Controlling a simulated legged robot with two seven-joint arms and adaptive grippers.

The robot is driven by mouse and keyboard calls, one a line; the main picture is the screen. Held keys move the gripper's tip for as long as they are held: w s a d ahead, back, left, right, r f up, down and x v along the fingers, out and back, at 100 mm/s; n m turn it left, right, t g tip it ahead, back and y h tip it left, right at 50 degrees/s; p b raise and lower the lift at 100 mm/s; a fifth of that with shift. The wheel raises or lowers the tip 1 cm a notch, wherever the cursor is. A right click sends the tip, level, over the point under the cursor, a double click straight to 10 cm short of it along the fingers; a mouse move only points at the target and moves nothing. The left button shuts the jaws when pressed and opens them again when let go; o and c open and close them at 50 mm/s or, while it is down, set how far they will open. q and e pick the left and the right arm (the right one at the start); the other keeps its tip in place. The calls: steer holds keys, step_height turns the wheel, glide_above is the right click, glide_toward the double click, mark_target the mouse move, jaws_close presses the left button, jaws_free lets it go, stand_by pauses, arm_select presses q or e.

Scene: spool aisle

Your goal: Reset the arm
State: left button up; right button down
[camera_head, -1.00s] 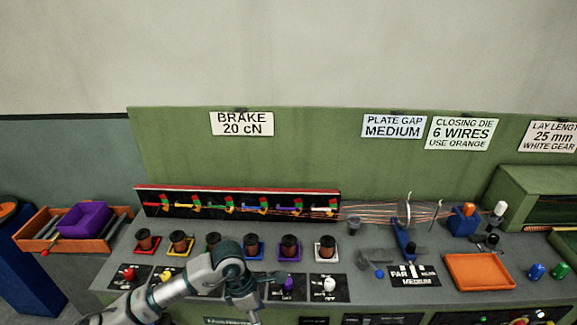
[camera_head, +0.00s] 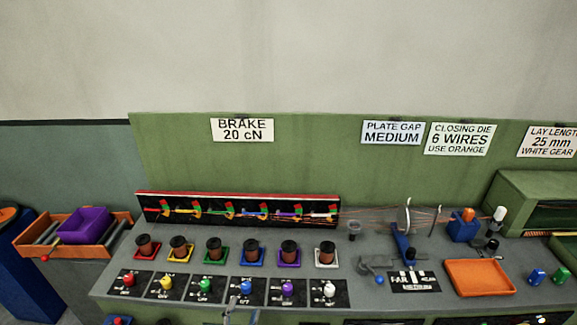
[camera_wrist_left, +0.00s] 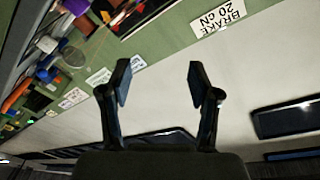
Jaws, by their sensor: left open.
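My left gripper (camera_wrist_left: 160,85) shows in the left wrist view with its two dark fingers spread apart and nothing between them. Beyond the fingers are the pale wall and the green panel, with the BRAKE 20 cN sign (camera_wrist_left: 218,17) near the top. In the head view only a small grey part of my left arm shows at the bottom edge, below the row of knobs, and the fingers there are hard to make out. My right gripper is in neither view.
Several dark spools on coloured bases, such as the red one (camera_head: 147,246), stand on the grey bench. Coloured knobs, such as the white one (camera_head: 329,290), lie in front. An orange tray (camera_head: 480,291) is at the right. An orange box holds a purple bin (camera_head: 84,225) at the left.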

arm_select(q)
steer(key=s+a+f+n+g+y, duration=0.25)
steer(key=s+a+f+g, duration=0.2)
steer(key=f, duration=0.35)
steer(key=s+a+f+n+g+y, duration=0.1)
steer(key=s+a+f+n+g, duration=0.2)
steer(key=s+f, duration=0.4)
steer(key=s+a+f+n+g, duration=0.2)
steer(key=s+f+g, duration=0.6)
steer(key=s, duration=0.6)
steer(key=s+f, duration=0.2)
steer(key=f, duration=1.3)
steer(key=s+f, duration=0.3)
steer(key=f, duration=1.1)
steer(key=shift+s+f+g+p, duration=0.35)
steer(key=shift+g+p, duration=0.1)
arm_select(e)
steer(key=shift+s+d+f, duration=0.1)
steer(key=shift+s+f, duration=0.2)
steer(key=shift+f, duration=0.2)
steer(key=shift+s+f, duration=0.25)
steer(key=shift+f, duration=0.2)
